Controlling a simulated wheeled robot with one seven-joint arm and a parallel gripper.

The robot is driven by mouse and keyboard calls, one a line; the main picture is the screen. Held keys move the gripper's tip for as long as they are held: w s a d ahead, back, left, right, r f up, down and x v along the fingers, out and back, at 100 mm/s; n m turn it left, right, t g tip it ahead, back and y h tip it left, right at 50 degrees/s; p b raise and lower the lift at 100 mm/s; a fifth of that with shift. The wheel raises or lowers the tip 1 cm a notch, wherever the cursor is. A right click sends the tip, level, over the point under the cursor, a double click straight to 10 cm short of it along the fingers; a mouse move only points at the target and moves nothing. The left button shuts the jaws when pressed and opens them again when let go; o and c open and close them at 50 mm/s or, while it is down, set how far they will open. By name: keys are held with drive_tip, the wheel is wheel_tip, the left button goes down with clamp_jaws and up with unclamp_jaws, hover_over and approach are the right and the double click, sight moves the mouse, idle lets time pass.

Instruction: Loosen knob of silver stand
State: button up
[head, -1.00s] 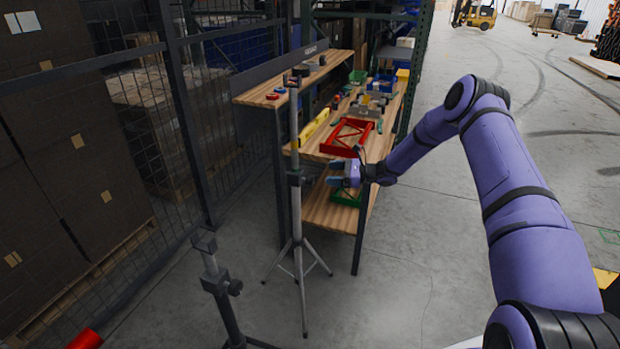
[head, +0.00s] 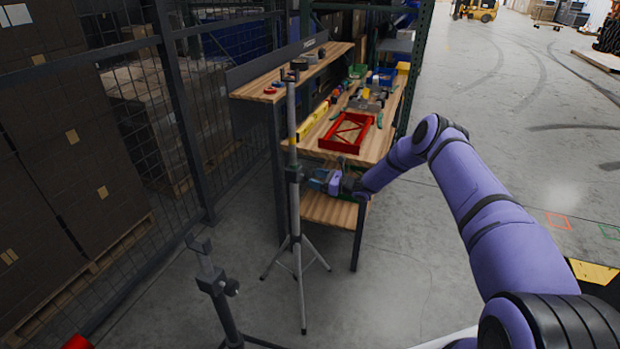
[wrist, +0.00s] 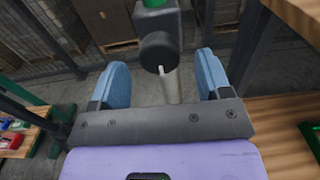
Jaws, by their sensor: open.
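The silver stand (head: 297,215) stands upright on a tripod in front of the workbench, with a dark clamp (head: 294,174) partway up its pole. In the wrist view the stand's pole (wrist: 172,88) shows behind its round black knob (wrist: 158,50). My gripper (head: 318,179) is open and just right of the clamp in the head view. In the wrist view my gripper (wrist: 163,60) has its blue fingers on either side of the knob, with a visible gap on both sides. The knob lies around fingertip level; I cannot tell the exact depth.
A darker stand (head: 217,285) is nearer, at lower left. The wooden workbench (head: 375,140) with a red frame (head: 347,132) and several tools is close behind my gripper. A mesh fence (head: 215,110) runs at left.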

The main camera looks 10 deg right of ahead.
sight(311, 177)
drive_tip(key=shift+x, duration=1.55)
drive_tip(key=c, duration=0.9)
